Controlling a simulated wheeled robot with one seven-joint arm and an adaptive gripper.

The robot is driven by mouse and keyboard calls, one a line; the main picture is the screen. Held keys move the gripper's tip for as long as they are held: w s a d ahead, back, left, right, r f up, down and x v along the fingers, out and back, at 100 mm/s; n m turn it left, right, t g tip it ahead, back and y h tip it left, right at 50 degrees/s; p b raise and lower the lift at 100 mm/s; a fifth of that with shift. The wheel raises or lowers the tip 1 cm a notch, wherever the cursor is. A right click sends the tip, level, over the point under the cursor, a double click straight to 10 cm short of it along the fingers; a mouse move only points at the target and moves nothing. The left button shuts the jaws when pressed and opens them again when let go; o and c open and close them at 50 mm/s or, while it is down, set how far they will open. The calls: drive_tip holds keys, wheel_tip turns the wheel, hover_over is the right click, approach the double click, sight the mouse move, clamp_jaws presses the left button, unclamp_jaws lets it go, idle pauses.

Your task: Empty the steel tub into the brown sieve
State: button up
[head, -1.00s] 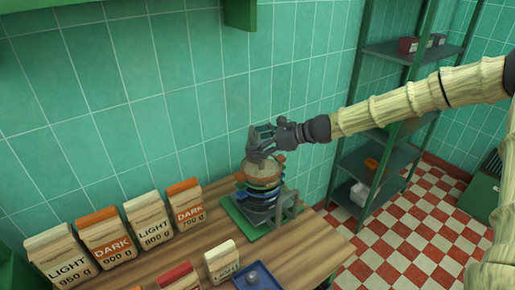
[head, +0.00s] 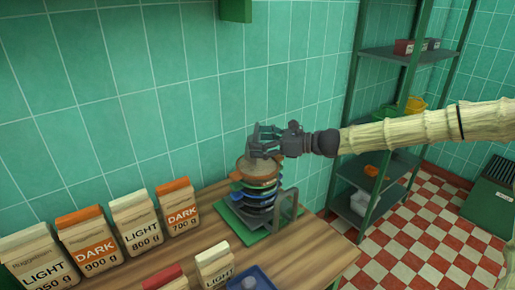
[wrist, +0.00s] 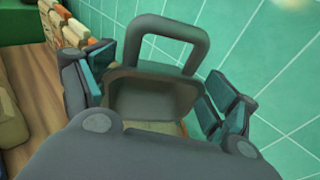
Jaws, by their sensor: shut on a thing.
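My gripper (head: 266,139) reaches in from the right and is shut on the grey steel tub (wrist: 150,97), just above the sieve stack. In the wrist view the fingers stand on both sides of the tub, and a grey loop handle (wrist: 168,40) rises beyond it. In the head view fingers hide much of the tub, so its exact tilt is hard to tell. The brown sieve (head: 258,181) is at the top of the stack of coloured sieves, directly below the gripper, with a pale tan surface. I cannot tell whether anything is falling from the tub.
The stack stands on a green base (head: 236,222) with a grey upright frame (head: 294,205) at its right. Several LIGHT and DARK bags (head: 137,220) line the wall at left. A blue tray (head: 262,284) lies in front. Green shelving (head: 388,160) stands at right.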

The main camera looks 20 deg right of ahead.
sight(250, 139)
drive_tip(key=shift+s+d+f+y+b, duration=0.1)
drive_tip(key=shift+d+f+y+b, duration=0.3)
drive_tip(key=shift+b, duration=0.9)
drive_tip(key=shift+r+t+b, duration=0.15)
drive_tip(key=shift+t+b, duration=0.15)
drive_tip(key=shift+b, duration=0.1)
drive_tip(key=shift+r+p, duration=0.15)
drive_tip(key=shift+p, duration=0.2)
idle(2.3)
